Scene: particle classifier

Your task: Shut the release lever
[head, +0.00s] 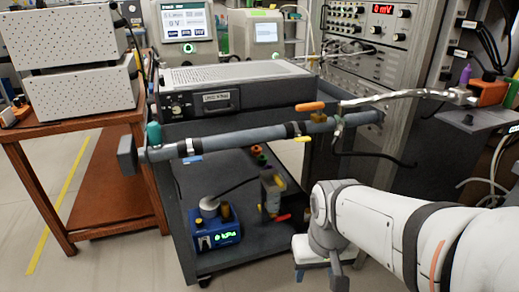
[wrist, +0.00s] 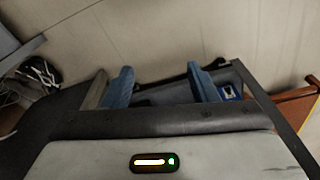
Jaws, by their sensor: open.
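A long grey horizontal tube (head: 225,141) with fittings lies across the front of the cart in the head view. An orange handle (head: 310,106) sits above its right part, and a small yellow tab (head: 303,139) hangs below it. A small red lever-like piece (head: 283,217) shows low on a grey fitting (head: 268,192) over the lower shelf. I cannot tell which of these is the release lever. My gripper (wrist: 160,85) is open and empty in the wrist view, its two blue-padded fingers apart above the floor and cart edge. In the head view my arm hides the area at lower right.
The dark cart's lower shelf (head: 185,180) carries a blue device (head: 216,230) with a lit display; it also shows in the wrist view (wrist: 230,92). A black instrument (head: 235,90) sits on top. A wooden table (head: 75,130) stands left, an equipment rack (head: 375,60) right. Floor at left is clear.

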